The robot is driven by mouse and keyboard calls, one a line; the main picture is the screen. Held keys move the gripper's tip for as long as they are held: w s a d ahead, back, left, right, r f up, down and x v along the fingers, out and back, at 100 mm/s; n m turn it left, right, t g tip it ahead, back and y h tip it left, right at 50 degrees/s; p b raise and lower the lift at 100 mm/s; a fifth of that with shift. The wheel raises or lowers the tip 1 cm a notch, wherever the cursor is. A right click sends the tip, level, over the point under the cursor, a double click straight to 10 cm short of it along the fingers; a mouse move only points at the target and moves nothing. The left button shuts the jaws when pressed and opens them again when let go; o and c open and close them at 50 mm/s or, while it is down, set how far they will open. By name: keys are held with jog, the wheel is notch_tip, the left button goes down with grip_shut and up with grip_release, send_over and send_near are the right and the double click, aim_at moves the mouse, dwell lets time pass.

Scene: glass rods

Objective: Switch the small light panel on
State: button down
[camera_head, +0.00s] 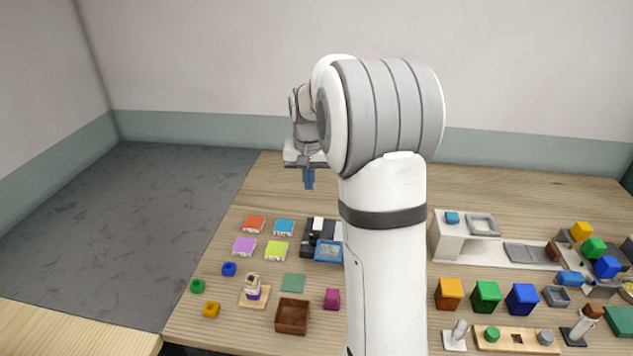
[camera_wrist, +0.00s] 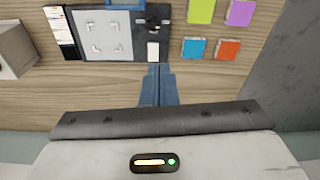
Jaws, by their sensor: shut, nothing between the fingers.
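The small light panel (camera_wrist: 103,35) is a pale grey square with corner marks on a dark base in the wrist view. I cannot tell whether it glows. In the head view my arm mostly hides it. A white switch piece (camera_wrist: 153,52) sits on the dark base beside the panel; it also shows in the head view (camera_head: 318,224). My gripper (camera_wrist: 159,68) has its blue fingers shut and empty. The tips appear close to the switch in the wrist view. In the head view my gripper (camera_head: 309,187) hangs above the table behind the base. I cannot tell whether they touch.
A blue-framed tray (camera_head: 328,251) lies in front of the dark base. Orange (camera_head: 254,224), blue (camera_head: 284,227), purple (camera_head: 244,246) and lime (camera_head: 276,250) blocks lie left of it. Bare wood (camera_head: 270,185) lies behind. Several coloured cubes stand to the right.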

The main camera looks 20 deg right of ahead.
jog(key=s+a+r+n+t, duration=0.1)
jog(key=s+a+r, duration=0.25)
jog(key=s, duration=0.35)
jog(key=s+a+r+n, duration=0.15)
jog(key=s+a, duration=0.25)
jog(key=s, duration=0.4)
jog(key=s+a+f+n, duration=0.1)
jog(key=s+a, duration=0.1)
jog(key=s, duration=0.5)
jog(key=s+a+f+n+t, duration=0.1)
jog(key=s+a, duration=0.1)
jog(key=s, duration=0.4)
jog(key=shift+s+f, duration=0.35)
jog(key=shift+s, duration=0.05)
